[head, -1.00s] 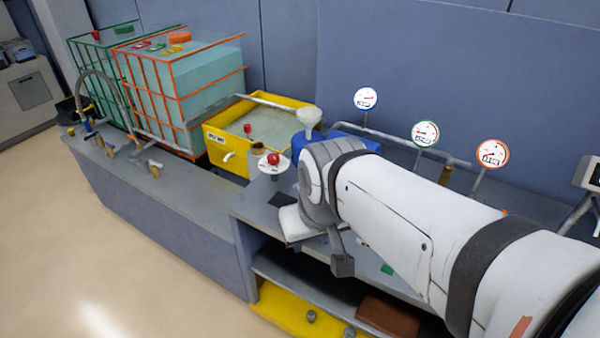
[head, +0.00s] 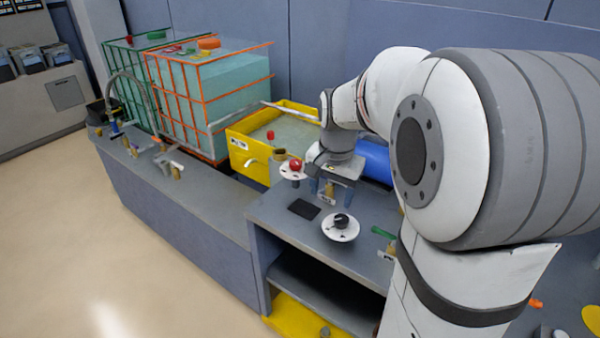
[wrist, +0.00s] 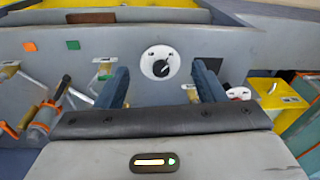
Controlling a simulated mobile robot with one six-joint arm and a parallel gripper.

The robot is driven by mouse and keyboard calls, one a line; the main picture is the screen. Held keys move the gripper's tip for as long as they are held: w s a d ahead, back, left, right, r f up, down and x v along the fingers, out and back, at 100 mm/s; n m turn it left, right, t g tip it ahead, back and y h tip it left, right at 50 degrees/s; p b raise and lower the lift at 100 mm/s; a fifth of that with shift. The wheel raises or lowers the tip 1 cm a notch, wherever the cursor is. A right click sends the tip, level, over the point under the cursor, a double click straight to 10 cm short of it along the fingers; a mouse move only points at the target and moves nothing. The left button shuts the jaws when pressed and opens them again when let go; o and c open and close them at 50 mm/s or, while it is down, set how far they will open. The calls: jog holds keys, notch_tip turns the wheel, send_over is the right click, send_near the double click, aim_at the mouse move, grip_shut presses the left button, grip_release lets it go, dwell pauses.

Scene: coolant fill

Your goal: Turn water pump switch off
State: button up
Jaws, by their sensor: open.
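A black rotary knob on a round white dial plate (head: 341,230) sits on the grey bench top near its front edge. I take it as the water pump switch; its label is too small to read. In the wrist view the knob (wrist: 161,68) lies ahead, between the two dark fingers. My gripper (wrist: 160,84) is open and empty, pointing down at the bench. In the head view my gripper (head: 333,192) is above and just behind the dial, apart from it.
A red knob on a white disc (head: 295,167) stands left of my gripper. A yellow tub (head: 247,155), an orange-framed tank (head: 215,95) and a blue drum (head: 376,160) are behind. A black pad (head: 303,209) lies left of the dial.

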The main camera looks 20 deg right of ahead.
aim_at(342, 218)
jog(key=w+d+f+m+b, duration=0.1)
jog(key=w+d+f+m, duration=0.1)
jog(key=w+f, duration=0.1)
jog(key=w+d+f+m+g, duration=0.1)
jog(key=w+d+f+m, duration=0.1)
jog(key=w+d+f, duration=0.1)
jog(key=w+d+f+m+b, duration=0.1)
jog(key=w+d+f+m, duration=0.1)
jog(key=f, duration=0.3)
jog(key=shift+w+d+b, duration=0.35)
jog(key=shift+w+d, duration=0.2)
jog(key=shift+w, duration=0.2)
notch_tip(342, 218, down, 8)
jog(key=shift+r+p, duration=0.15)
jog(key=shift+p, duration=0.15)
jog(key=c, duration=0.9)
jog(key=shift+a, duration=0.1)
jog(key=shift+c, duration=0.4)
